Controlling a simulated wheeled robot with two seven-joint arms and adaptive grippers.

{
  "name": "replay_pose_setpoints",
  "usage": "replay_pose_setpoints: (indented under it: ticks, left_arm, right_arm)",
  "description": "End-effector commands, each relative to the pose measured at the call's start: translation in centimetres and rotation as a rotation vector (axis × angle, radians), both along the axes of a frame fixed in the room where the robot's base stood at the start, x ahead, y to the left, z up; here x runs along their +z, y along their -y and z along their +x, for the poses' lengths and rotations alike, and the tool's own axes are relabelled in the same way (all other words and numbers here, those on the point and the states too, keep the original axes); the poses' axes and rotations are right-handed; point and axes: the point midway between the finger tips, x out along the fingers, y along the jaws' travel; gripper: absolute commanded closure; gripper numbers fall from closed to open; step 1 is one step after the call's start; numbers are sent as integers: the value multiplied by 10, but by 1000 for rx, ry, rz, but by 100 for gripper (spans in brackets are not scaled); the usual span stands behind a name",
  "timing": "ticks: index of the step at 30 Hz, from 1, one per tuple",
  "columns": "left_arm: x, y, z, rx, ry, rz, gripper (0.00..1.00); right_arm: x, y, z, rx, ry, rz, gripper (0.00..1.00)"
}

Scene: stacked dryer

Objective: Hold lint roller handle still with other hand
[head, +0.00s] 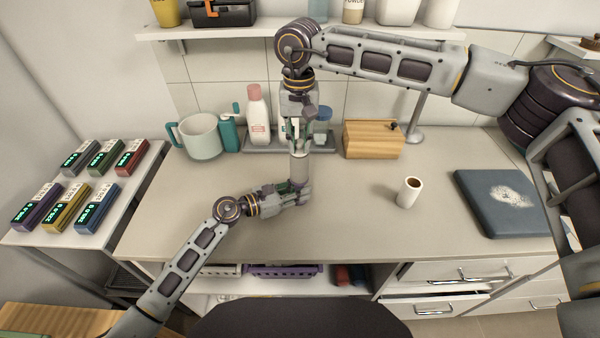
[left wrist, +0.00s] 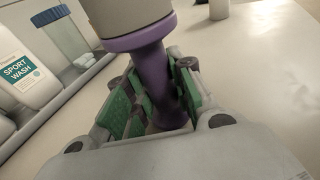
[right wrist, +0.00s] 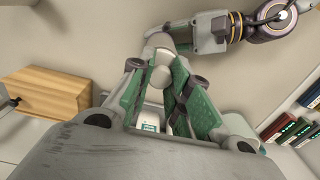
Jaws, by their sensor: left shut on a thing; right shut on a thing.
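The lint roller stands upright above the counter, with its pale roll (head: 299,168) on top and its purple handle (left wrist: 150,70) below. My left gripper (head: 296,190) is shut around the purple handle, with green finger pads on both sides of it in the left wrist view. My right gripper (head: 298,145) points down from above and is shut on the top of the roll. In the right wrist view the pale roll end (right wrist: 161,76) sits between its green-padded fingers. The handle is mostly hidden by the left gripper in the head view.
A loose pale roll with a brown core (head: 409,193) stands on the counter. A dark blue folded cloth (head: 500,203) with pale lint lies at right. The counter front is clear.

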Motion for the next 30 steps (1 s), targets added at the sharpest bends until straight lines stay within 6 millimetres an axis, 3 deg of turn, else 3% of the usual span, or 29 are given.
replay_pose_setpoints:
  ticks: [30]
  left_arm:
    - [0,0,0,0,0,1,100]
  right_arm:
    - [32,0,0,0,1,0,96]
